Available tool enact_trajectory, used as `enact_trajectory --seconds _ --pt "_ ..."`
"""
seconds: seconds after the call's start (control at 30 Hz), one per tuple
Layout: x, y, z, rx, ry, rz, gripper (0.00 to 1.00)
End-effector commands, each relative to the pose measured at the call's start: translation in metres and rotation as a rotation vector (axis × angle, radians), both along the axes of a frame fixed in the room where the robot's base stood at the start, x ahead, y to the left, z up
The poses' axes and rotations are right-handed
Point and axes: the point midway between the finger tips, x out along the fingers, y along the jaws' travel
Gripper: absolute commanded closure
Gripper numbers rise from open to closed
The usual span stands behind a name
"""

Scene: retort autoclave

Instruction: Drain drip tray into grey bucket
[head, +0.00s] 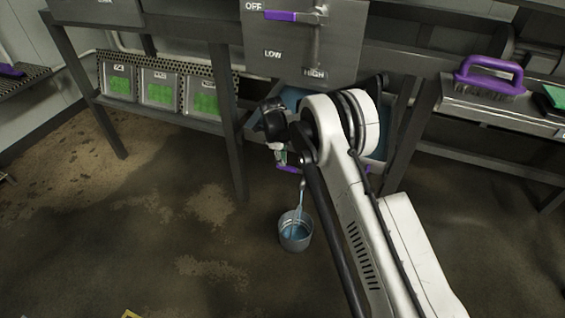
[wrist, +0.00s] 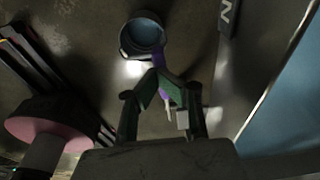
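The grey bucket (head: 296,240) stands upright on the floor with bluish water in it. It also shows at the top of the wrist view (wrist: 140,50). A thin stream of water (head: 300,195) falls into it from under the drip tray. The blue drip tray (head: 381,147) is under the control panel, largely hidden behind my arm. In the wrist view its blue area (wrist: 290,110) is at the right. My gripper (head: 280,155) is at the tray's front, above the bucket. Its green fingers (wrist: 162,76) close around a purple handle (wrist: 160,62), partly hidden between them.
A steel table leg (head: 234,145) stands left of my gripper. A shelf with green-labelled containers (head: 160,88) is at the left. A purple-handled brush (head: 490,78) lies on the right bench. The wet-patched floor around the bucket is free.

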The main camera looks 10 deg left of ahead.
Motion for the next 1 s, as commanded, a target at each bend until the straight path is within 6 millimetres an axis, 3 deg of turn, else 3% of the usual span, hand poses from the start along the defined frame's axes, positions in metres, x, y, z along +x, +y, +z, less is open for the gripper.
enact_trajectory --seconds 0.2,0.6,0.8,1.0 --pt "0.000 0.001 0.035 -0.002 0.002 -0.001 1.00" --pt "0.013 0.070 0.050 -0.002 0.004 -0.002 1.00" --pt "0.017 0.087 0.054 -0.002 0.004 -0.003 1.00" --pt "0.017 0.093 0.055 -0.002 0.004 -0.004 1.00"
